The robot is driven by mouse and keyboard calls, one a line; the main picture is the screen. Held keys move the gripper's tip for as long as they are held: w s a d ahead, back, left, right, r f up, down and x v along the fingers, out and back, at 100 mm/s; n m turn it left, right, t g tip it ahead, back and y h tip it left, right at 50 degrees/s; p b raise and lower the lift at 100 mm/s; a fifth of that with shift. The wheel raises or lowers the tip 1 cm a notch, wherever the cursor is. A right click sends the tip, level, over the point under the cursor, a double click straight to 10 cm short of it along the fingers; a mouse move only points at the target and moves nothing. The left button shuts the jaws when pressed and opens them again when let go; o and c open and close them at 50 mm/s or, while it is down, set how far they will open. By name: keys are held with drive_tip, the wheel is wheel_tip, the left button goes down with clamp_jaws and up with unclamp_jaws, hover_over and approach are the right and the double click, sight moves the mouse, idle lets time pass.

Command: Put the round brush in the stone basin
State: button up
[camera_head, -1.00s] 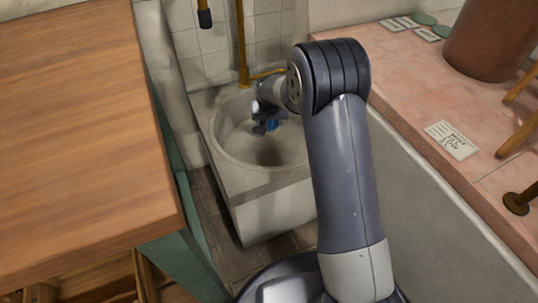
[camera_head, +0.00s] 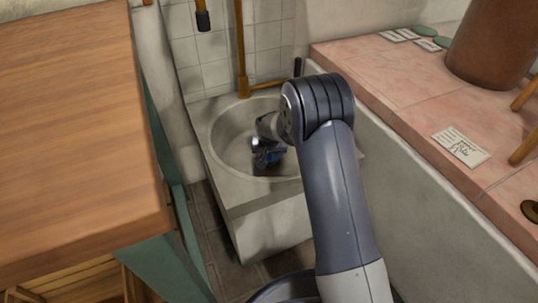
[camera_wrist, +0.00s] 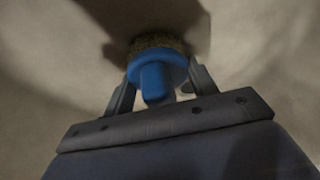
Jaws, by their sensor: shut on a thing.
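The stone basin (camera_head: 222,196) is a pale block with a round hollow, standing against the tiled wall in the head view. My gripper (camera_head: 267,158) is inside the mouth of the basin, over its hollow. In the wrist view my gripper (camera_wrist: 158,82) is shut on the round brush (camera_wrist: 155,72), which has a blue round body with a blue knob and a ring of brownish bristles facing away from me. The basin's inner surface (camera_wrist: 60,50) fills the background there, with a dark shadow beyond the brush. Whether the bristles touch the basin cannot be told.
A wooden-topped table (camera_head: 80,130) stands at the left. A pink tiled counter (camera_head: 400,80) on the right holds a brown cylinder (camera_head: 492,45) and paper cards (camera_head: 461,147). A brass pipe (camera_head: 240,50) rises behind the basin.

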drive_tip(key=o, duration=1)
drive_tip(key=p+v, duration=0.4)
drive_tip(key=v, duration=0.8)
drive_tip(key=shift+r+p, duration=0.1)
drive_tip(key=shift+p, duration=0.3)
